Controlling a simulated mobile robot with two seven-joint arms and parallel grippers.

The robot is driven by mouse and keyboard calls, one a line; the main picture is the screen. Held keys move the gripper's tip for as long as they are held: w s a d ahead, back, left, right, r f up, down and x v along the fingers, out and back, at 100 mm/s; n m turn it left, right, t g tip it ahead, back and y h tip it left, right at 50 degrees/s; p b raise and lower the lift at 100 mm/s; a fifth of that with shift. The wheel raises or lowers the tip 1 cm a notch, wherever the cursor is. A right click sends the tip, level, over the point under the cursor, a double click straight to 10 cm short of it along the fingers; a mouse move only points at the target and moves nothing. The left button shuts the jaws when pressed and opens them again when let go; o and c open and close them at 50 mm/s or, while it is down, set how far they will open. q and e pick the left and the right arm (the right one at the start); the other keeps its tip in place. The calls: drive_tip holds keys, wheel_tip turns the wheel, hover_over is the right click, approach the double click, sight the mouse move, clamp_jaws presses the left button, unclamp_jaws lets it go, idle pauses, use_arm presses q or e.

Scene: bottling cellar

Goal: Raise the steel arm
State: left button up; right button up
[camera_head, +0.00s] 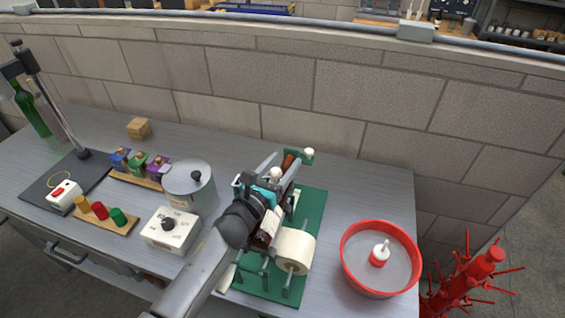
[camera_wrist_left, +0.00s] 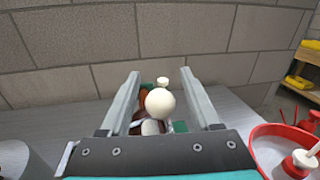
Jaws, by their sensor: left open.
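A machine on a green base plate (camera_head: 312,215) stands on the bench, with a cream paper roll (camera_head: 296,249) at its front. My left gripper (camera_head: 281,165) is over this machine, its fingers pointing to the back. It is open. A white ball knob (camera_wrist_left: 160,102) shows between the two fingers in the left wrist view, apart from both as far as I can see; it also shows in the head view (camera_head: 275,174). The steel arm itself I cannot make out; my gripper and wrist cover much of the machine. My right gripper is not in view.
Left of the machine stand a steel pot (camera_head: 190,188) and a white box with a black dial (camera_head: 171,230). A red-rimmed basin (camera_head: 381,258) is at the right, by a red spiky rack (camera_head: 470,280). A block wall (camera_head: 330,90) closes the back.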

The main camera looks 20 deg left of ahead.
use_arm(q)
clamp_jaws()
idle(0.6)
idle(0.9)
